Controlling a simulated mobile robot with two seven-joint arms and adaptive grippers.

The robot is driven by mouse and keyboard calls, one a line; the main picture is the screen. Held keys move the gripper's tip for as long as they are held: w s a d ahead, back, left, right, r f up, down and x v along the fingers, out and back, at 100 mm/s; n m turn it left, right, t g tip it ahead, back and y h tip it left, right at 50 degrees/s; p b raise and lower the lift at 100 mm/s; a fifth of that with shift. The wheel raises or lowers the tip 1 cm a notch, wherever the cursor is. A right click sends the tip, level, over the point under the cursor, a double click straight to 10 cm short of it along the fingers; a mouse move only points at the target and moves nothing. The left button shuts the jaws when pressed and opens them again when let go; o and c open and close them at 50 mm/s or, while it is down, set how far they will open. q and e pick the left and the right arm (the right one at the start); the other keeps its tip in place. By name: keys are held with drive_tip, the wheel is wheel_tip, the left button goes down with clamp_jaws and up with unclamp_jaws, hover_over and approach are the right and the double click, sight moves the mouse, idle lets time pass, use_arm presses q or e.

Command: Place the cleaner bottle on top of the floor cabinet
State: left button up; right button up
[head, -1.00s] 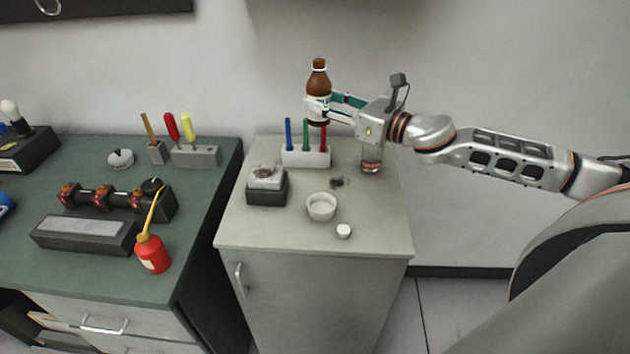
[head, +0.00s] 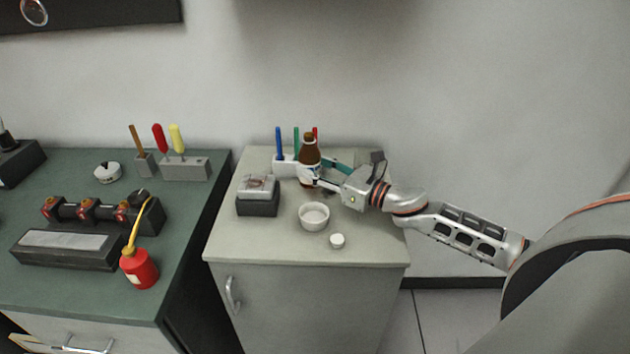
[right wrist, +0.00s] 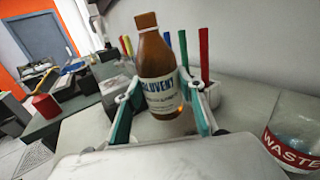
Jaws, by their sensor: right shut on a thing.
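The cleaner bottle, brown with a white label reading partly "LUVENT", is upright in the head view (head: 309,152) and in the right wrist view (right wrist: 157,62). My right gripper (head: 318,180) is shut on the bottle's labelled lower part, with one finger on each side in the right wrist view (right wrist: 160,100). The floor cabinet (head: 265,245) has a pale grey top, and the bottle is over its back middle part. The bottle's base is at or close above the top; I cannot tell whether it touches. My left gripper is not in view.
A marker rack (head: 284,168) stands close behind the bottle. A black-and-white box (head: 257,203), a white bowl (head: 314,216) and a small white cap (head: 337,241) sit nearby. A glass waste jar (right wrist: 290,130) is at right in the wrist view.

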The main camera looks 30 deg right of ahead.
wheel_tip(320, 180, down, 3)
drive_tip(key=shift+f+b, duration=0.15)
drive_tip(key=shift+b, duration=0.15)
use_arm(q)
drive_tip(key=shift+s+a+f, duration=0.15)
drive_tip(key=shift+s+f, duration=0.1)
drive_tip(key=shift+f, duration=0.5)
use_arm(e)
drive_tip(key=shift+f, duration=0.15)
drive_tip(key=shift+f, duration=0.1)
drive_tip(key=o, duration=1.3)
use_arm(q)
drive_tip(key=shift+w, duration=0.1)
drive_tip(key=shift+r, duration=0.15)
